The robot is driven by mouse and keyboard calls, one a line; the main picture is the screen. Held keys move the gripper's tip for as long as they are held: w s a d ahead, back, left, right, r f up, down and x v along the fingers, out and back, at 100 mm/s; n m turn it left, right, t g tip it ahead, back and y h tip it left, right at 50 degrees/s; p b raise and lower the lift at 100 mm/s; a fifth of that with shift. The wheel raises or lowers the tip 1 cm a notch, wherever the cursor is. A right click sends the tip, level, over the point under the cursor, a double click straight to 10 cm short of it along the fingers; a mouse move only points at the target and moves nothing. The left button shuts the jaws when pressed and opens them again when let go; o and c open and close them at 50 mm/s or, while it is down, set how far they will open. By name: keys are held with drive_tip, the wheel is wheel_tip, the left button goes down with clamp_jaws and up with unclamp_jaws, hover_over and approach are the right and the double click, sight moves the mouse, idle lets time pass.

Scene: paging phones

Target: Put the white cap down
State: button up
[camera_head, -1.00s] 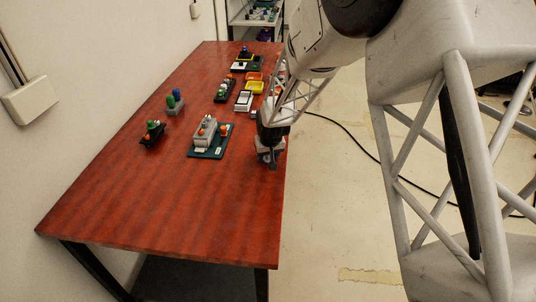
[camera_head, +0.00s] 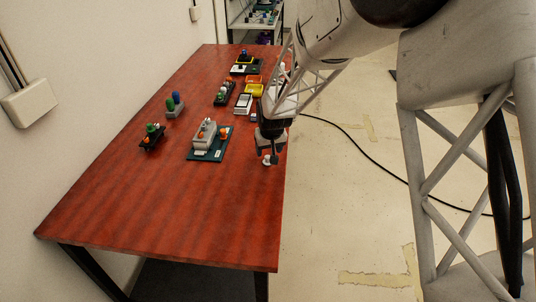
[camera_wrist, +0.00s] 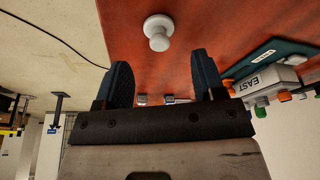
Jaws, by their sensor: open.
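The white cap (camera_wrist: 158,32) stands free on the red table, near the table's edge in the wrist view. It has a round top with a narrower stem. In the head view the cap (camera_head: 267,160) shows as a small white spot just below my gripper (camera_head: 271,152). In the wrist view my gripper (camera_wrist: 163,82) is open, with its two dark fingers apart and nothing between them. The cap lies beyond the fingertips, apart from both.
A green board (camera_head: 218,153) with a grey box labelled EAST (camera_wrist: 268,81) stands to the left of my gripper. The near part of the red table (camera_head: 170,215) is clear.

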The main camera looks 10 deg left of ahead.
drive_tip(key=v, duration=0.6)
drive_tip(key=shift+r, duration=0.45)
drive_tip(key=shift+s, duration=0.15)
drive_tip(key=shift+d, duration=0.1)
drive_tip(key=s+d+r+m, duration=0.2)
drive_tip(key=s+d+r, duration=1.1)
drive_tip(key=s+d, duration=0.35)
drive_tip(key=s+d+m, duration=0.1)
drive_tip(key=s+d, duration=0.3)
drive_tip(key=s, duration=0.7)
drive_tip(key=s+d+r+m+h, duration=0.1)
drive_tip(key=s+d, duration=0.4)
drive_tip(key=s, duration=0.7)
drive_tip(key=shift+s+m+g+h, duration=0.3)
drive_tip(key=shift+s, duration=0.05)
